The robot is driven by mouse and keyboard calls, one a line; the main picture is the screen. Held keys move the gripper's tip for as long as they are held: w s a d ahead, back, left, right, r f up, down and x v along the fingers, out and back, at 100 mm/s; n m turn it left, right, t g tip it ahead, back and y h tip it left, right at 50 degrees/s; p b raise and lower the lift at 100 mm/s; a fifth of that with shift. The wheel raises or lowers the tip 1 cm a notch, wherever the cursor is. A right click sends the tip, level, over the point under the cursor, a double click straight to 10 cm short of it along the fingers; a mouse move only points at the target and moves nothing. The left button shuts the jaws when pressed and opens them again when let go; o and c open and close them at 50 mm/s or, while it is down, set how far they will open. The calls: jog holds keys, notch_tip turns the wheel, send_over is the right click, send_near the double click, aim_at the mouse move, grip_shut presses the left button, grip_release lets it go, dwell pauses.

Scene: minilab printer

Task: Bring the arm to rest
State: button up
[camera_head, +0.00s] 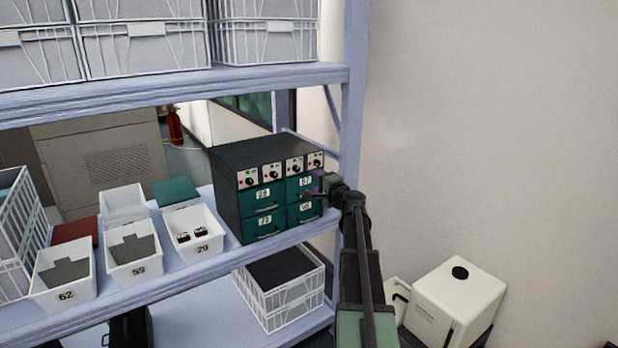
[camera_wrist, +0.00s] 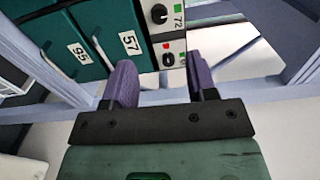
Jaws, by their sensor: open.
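My gripper (camera_wrist: 160,85) is open and empty in the wrist view, with its two purple fingers apart. In the head view my gripper (camera_head: 314,190) is at the right front of the dark cabinet (camera_head: 228,172), close to its green drawers. The wrist view shows the drawers labelled 57 (camera_wrist: 110,30) and 95 (camera_wrist: 72,65), with a knob panel (camera_wrist: 168,30) beyond the fingers. I cannot tell whether a finger touches the cabinet. My arm (camera_head: 358,255) reaches up from the lower right of the head view.
The cabinet stands on a blue shelf (camera_head: 185,275) beside several white bins, including one labelled 79 (camera_head: 195,235). A shelf post (camera_head: 352,90) rises just behind my gripper. A white crate (camera_head: 283,290) sits below. A white device (camera_head: 455,300) stands right of my arm. The upper right is free.

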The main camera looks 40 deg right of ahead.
dwell(0.4)
jog(key=s+a+f+n+g+y+p, duration=0.15)
jog(key=s+a+f+n+g, duration=0.25)
jog(key=a, duration=0.5)
jog(key=s+a+f+n+g+y, duration=0.2)
jog(key=s+a+f+n+g, duration=0.15)
jog(key=a, duration=0.55)
jog(key=s+a+f+n+g+y, duration=0.25)
jog(key=a+f+n+g, duration=0.25)
jog(key=a, duration=0.4)
jog(key=s+a+n+g+h+p, duration=0.1)
jog(key=s+a+n+g+h, duration=0.1)
jog(key=s+a, duration=0.4)
jog(key=s+a+n+g+h+p, duration=0.1)
jog(key=s+a+n, duration=0.4)
jog(key=a, duration=0.9)
jog(key=shift+s+a+f+g+h, duration=0.4)
jog(key=shift+s+g+h, duration=0.2)
jog(key=shift+s+g, duration=0.5)
jog(key=shift+w, duration=0.15)
